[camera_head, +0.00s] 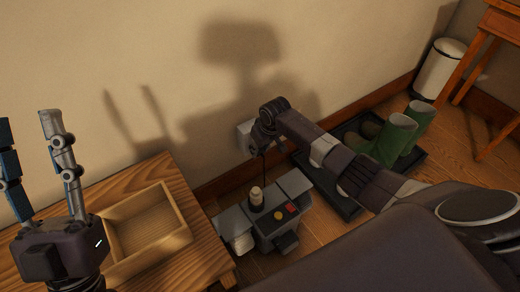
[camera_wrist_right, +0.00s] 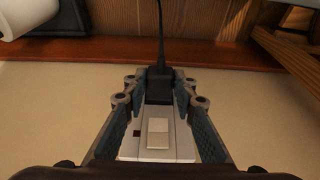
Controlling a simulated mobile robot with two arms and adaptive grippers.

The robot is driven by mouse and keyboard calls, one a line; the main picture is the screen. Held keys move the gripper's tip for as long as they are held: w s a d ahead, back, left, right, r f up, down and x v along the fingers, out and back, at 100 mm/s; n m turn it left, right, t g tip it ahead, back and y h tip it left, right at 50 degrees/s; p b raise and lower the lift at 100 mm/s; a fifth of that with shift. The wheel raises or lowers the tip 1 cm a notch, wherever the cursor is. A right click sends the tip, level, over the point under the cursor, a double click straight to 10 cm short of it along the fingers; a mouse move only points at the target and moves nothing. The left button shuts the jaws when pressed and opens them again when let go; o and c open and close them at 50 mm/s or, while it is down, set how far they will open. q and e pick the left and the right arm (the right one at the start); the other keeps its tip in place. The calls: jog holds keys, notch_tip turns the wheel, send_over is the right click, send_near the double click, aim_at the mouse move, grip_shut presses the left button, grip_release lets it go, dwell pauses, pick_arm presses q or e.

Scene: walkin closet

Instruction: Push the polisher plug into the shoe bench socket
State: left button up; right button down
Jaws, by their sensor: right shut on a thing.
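The black polisher plug (camera_wrist_right: 158,86) sits between the two fingers of my right gripper (camera_head: 257,145), which is shut on it; its cable runs off at the top of the right wrist view. The pale socket plate (camera_wrist_right: 158,153) with a rocker switch is right at the plug in that view. In the head view the socket (camera_head: 243,133) is on the wall, partly covered by the right gripper. Whether the pins are in the holes is hidden. The grey polisher (camera_head: 262,228) stands on the floor below. My left gripper (camera_head: 27,120) is open and empty at the left.
A wooden bench (camera_head: 145,178) with an empty wooden tray (camera_head: 112,224) is at the left. Green boots (camera_head: 395,138) stand on a black tray (camera_head: 345,208) right of the polisher. A white bin (camera_head: 439,70) and wooden furniture (camera_head: 493,40) are at the far right.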

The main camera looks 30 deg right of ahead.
jog(key=shift+w+r, duration=0.1)
jog(key=shift+w, duration=0.1)
dwell(0.5)
jog(key=c, duration=1.5)
grip_release()
jog(key=v, duration=1.2)
